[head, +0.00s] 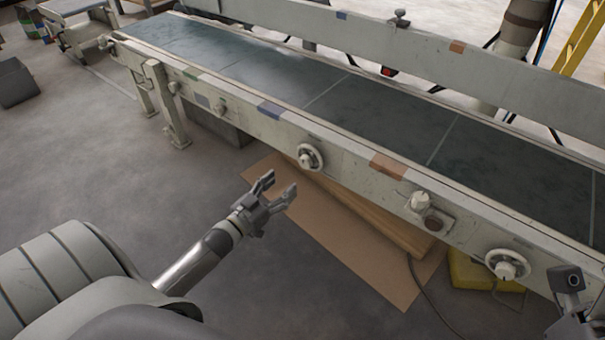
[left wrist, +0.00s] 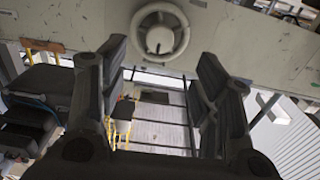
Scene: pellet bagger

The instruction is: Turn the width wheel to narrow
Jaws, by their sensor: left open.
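A pale round handwheel (head: 309,157) with a central hub is on the conveyor's side rail, and it also shows at the top of the left wrist view (left wrist: 160,31). A second, similar wheel (head: 507,264) is farther right on the rail. Their labels are too small to read, so I cannot tell which is the width wheel. My left gripper (head: 281,183) is open and empty, just short of the first wheel and apart from it. Part of my right arm's end (head: 568,281) shows at the lower right; its fingers cannot be made out.
The long conveyor (head: 340,100) with a dark belt crosses the view. Between the wheels, a pale knob (head: 420,201) sticks out from the rail. Flat cardboard (head: 345,235) and a yellow object (head: 470,272) lie below.

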